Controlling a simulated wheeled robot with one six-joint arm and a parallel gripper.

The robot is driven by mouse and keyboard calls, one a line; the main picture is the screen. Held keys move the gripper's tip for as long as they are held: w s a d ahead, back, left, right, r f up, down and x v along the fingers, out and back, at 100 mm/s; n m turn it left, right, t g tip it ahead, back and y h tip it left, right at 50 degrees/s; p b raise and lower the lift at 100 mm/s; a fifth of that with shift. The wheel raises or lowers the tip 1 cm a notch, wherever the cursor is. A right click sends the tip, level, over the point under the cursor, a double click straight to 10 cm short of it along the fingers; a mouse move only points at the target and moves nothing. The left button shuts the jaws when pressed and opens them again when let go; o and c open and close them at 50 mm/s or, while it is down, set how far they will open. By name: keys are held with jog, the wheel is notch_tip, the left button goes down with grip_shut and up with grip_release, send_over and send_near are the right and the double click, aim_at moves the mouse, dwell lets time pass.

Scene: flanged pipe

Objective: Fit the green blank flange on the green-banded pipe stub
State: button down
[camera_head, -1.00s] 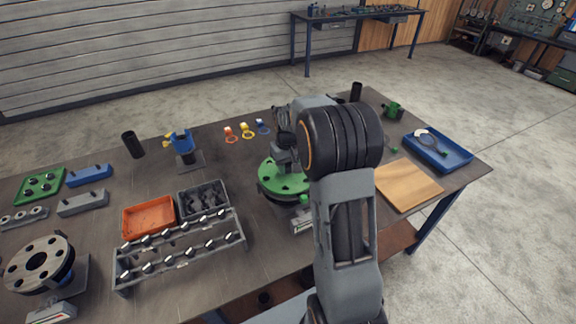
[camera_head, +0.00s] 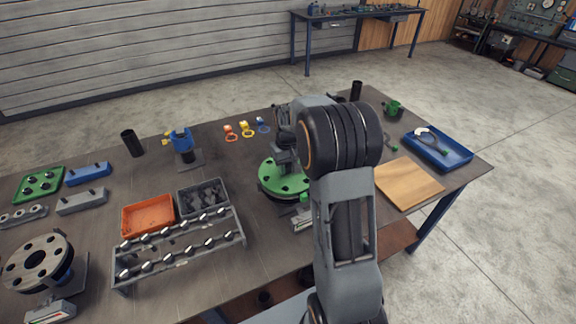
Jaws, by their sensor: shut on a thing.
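The green blank flange (camera_head: 279,181) is a round green disc with dark bolt holes. It lies flat on or just above the green-banded pipe stub, at the middle of the table; the stub is almost wholly hidden under it. My gripper (camera_head: 284,163) is above the flange, shut on it near its centre. My own arm hides the flange's right side. Whether the flange touches the stub's face or how its holes line up cannot be told from here.
A bolt rack (camera_head: 180,247), an orange tray (camera_head: 148,213) and a grey bin (camera_head: 203,197) stand left of the flange. A grey flanged pipe (camera_head: 36,262) is at far left. A tan mat (camera_head: 408,183) and a blue tray (camera_head: 437,150) lie right. Bare table lies behind the orange tray.

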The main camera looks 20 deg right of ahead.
jog(key=c, duration=0.7)
grip_release()
notch_tip(320, 180, up, 13)
jog(key=b, duration=0.1)
notch_tip(320, 180, up, 10)
jog(key=p, duration=0.9)
send_over(287, 165)
jog(key=shift+d+b, duration=0.1)
jog(key=shift+b, duration=0.2)
jog(key=shift+f, duration=0.1)
